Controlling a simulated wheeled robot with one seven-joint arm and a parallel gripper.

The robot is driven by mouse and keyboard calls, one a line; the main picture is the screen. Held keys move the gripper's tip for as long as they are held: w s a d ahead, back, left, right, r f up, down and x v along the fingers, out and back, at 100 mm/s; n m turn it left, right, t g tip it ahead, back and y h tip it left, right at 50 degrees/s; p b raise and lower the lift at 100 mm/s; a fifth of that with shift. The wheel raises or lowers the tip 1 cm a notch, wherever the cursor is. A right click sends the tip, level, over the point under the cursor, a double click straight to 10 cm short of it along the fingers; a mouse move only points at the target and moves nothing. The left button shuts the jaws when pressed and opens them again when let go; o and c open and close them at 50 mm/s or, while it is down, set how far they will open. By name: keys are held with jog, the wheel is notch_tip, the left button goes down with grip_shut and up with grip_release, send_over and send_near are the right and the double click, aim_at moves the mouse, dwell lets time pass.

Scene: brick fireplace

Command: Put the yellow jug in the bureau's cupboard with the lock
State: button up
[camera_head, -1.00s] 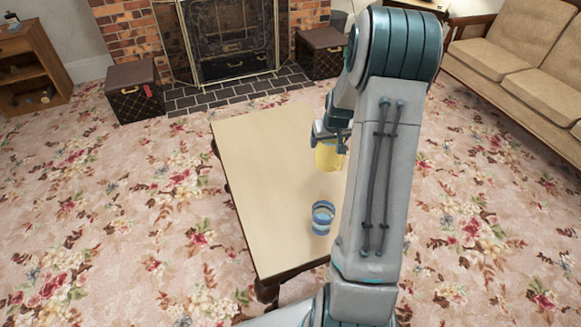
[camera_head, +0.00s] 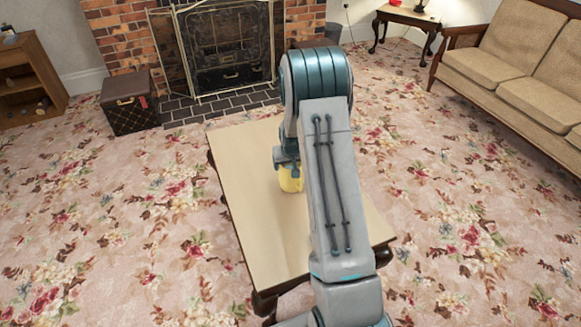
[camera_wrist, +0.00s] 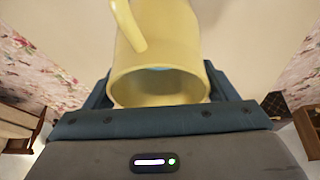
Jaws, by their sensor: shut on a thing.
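The yellow jug (camera_head: 291,180) is over the light wooden table (camera_head: 250,235), partly hidden by my arm in the head view. In the wrist view the jug (camera_wrist: 160,85) fills the upper middle, its handle toward the camera. My gripper (camera_head: 287,168) is shut on the jug, with a dark finger on each side of it in the wrist view. I cannot tell whether the jug touches the tabletop. A wooden cabinet (camera_head: 28,80) with open shelves stands at the far left; I cannot tell whether it is the bureau. No lock can be made out.
A brown trunk (camera_head: 130,102) stands left of the fireplace screen (camera_head: 225,50). A beige sofa (camera_head: 520,75) and a small side table (camera_head: 407,17) are at the right. Flowered carpet lies open on both sides of the table.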

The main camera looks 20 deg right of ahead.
jog(key=shift+f, duration=0.55)
jog(key=shift+f, duration=0.15)
jog(key=o, duration=1.4)
